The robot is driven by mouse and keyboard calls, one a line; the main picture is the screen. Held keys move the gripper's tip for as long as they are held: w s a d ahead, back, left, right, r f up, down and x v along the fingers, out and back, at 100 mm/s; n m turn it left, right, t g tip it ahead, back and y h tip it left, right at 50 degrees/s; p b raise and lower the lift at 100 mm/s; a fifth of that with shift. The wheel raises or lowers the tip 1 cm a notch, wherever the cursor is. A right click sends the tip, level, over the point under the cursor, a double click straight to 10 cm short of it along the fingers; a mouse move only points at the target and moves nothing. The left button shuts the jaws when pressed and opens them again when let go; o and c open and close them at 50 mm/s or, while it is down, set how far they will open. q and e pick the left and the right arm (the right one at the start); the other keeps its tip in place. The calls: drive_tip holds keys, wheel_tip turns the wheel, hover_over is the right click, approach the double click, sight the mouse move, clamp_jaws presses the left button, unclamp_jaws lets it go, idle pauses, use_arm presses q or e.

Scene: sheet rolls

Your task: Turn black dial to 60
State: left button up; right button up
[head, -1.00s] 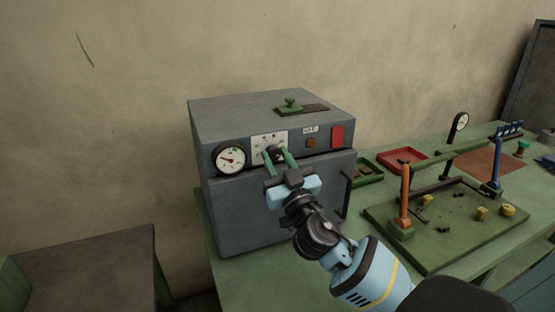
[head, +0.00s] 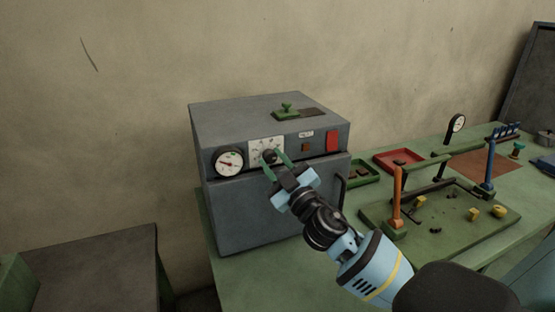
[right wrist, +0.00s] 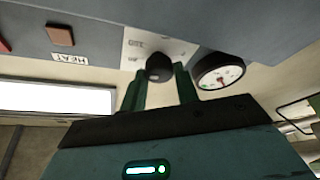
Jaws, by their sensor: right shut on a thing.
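The black dial (head: 269,155) sits on a white scale plate (head: 257,146) on the front of a grey oven-like box. My right gripper (head: 272,162) reaches it from the front, with one green finger on each side, shut on the dial. In the right wrist view the dial (right wrist: 159,67) shows between the two finger ends (right wrist: 160,80). The markings on the plate are too small and blurred to read the setting. My left gripper is not in view.
A round gauge with a red needle (head: 229,162) is left of the dial. A brown button (head: 306,147) and a red switch (head: 332,141) are to its right. A green fixture board (head: 440,240) and red tray (head: 386,160) stand right on the green table.

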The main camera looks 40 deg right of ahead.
drive_tip(key=n+y+p, duration=0.1)
drive_tip(key=n, duration=0.1)
drive_tip(key=r+n+p, duration=0.1)
drive_tip(key=n, duration=0.1)
drive_tip(key=shift+d+n+g+y, duration=0.1)
drive_tip(key=shift+n+g+y, duration=0.3)
drive_tip(key=shift+n+p, duration=0.4)
drive_tip(key=shift+n, duration=0.2)
drive_tip(key=n+g+y, duration=0.1)
drive_tip(key=n, duration=0.2)
drive_tip(key=shift+d+f+g, duration=0.1)
drive_tip(key=shift+f+g, duration=0.05)
drive_tip(key=shift+g, duration=0.15)
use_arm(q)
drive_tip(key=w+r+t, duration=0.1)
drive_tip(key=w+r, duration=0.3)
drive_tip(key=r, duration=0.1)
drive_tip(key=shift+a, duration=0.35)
use_arm(e)
drive_tip(key=n+g, duration=0.1)
drive_tip(key=n, duration=0.3)
drive_tip(key=shift+n+g, duration=0.3)
drive_tip(key=shift+g, duration=0.1)
drive_tip(key=o, duration=1)
drive_tip(key=shift+f, duration=0.1)
drive_tip(key=shift+c, duration=0.2)
